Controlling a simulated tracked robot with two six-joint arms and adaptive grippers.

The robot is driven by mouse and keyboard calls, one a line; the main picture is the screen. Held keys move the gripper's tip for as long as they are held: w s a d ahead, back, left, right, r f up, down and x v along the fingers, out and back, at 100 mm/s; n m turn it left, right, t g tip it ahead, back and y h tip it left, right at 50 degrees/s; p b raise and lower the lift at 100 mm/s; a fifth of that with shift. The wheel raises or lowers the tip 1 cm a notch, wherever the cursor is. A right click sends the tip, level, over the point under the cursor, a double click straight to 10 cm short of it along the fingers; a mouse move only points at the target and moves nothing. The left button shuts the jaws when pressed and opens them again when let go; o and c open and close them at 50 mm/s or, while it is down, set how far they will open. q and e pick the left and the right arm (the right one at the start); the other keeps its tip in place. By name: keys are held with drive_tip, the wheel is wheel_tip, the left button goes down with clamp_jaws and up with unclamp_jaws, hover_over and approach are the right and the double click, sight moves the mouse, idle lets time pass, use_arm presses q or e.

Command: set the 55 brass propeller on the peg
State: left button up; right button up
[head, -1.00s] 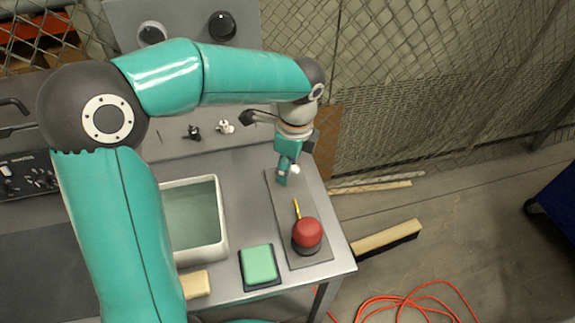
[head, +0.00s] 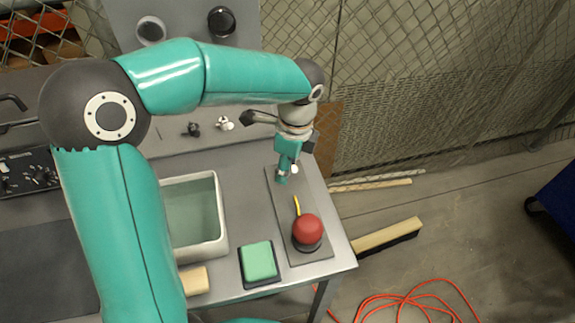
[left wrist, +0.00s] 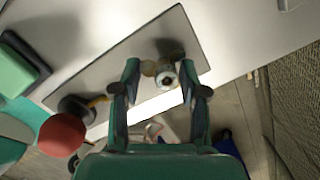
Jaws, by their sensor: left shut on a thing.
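My left gripper (head: 282,177) is over the far end of a grey plate (head: 285,210) on the bench. In the left wrist view, its fingers (left wrist: 160,88) are shut on a small brass propeller (left wrist: 150,68) with a pale round hub. The propeller sits between the fingertips, over the plate. In the head view it is mostly hidden by the gripper. I cannot make out a peg under it, nor whether the propeller touches anything. The number 55 is not readable. My right gripper is not in view.
A red knob (head: 307,229) on a dark base stands on the near end of the plate, with a yellow strip (head: 297,206) beside it. A green block (head: 259,261) and an open water tank (head: 222,235) are to the left.

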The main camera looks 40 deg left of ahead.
use_arm(q)
drive_tip(key=shift+f+b, duration=0.4)
drive_tip(key=shift+f, duration=0.3)
idle(0.3)
drive_tip(key=o, duration=1.3)
drive_tip(key=shift+c, duration=0.2)
drive_tip(key=shift+r, duration=0.1)
